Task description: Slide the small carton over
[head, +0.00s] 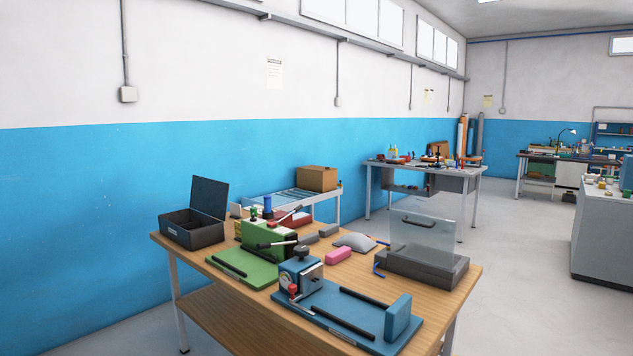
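A brown cardboard carton (316,179) sits at the right end of a low grey roller stand (284,194), behind the wooden workbench. It looks closed and upright. The stand's lower part is hidden behind the things on the workbench. Neither of my grippers shows in the head view.
The wooden workbench (222,284) in front holds an open black box (192,228), a green press (268,240), a blue device (300,274), a pink block (338,255) and a clear-lidded grey box (422,264). A grey table (412,171) stands behind. Floor (520,290) at right is clear.

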